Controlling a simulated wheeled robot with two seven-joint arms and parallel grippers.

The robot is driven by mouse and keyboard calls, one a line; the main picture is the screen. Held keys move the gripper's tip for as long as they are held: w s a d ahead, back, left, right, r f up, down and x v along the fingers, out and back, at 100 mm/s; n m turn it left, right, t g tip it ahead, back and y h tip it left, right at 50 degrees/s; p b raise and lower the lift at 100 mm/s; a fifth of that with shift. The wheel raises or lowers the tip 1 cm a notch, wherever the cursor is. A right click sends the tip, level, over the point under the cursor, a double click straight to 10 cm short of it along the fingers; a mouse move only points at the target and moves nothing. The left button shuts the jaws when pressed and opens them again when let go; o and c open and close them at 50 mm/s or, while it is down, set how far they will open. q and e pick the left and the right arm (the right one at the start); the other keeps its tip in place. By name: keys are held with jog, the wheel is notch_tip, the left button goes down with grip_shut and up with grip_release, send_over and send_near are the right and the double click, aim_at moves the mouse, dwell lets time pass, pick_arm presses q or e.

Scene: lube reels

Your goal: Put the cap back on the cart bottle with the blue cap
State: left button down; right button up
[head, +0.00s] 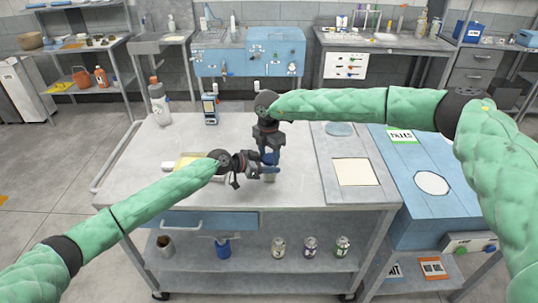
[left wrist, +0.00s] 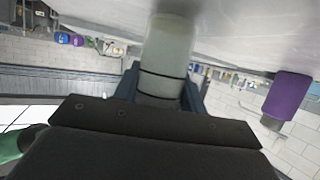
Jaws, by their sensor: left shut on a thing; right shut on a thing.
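My left gripper (head: 268,171) is low over the middle of the cart top, shut on a pale bottle (head: 270,179). In the left wrist view, which looks upside down, the bottle (left wrist: 165,55) is a pale grey cylinder with thin dark rings between the fingers. My right gripper (head: 269,156) points down from above, directly over the left gripper, and is shut. Blue shows at its fingertips, where it holds the blue cap; fingers and cap are hard to tell apart. The bottle's mouth is hidden, so I cannot tell whether cap and bottle touch.
The cart top (head: 130,180) is largely clear on the left. A white bottle with an orange top (head: 159,101) and a handheld meter (head: 211,108) stand at its back. A yellowish tray (head: 190,163) lies left of my grippers. A purple cylinder (left wrist: 290,95) shows in the left wrist view.

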jog(key=shift+f, duration=0.55)
dwell(1.0)
jog(key=o, duration=0.6)
jog(key=shift+f, duration=0.1)
jog(key=shift+a+r, duration=0.15)
jog(key=shift+r, duration=2.1)
jog(key=c, duration=0.9)
jog(key=shift+f, duration=1.3)
jog(key=shift+r, duration=0.1)
jog(key=shift+r, duration=1.9)
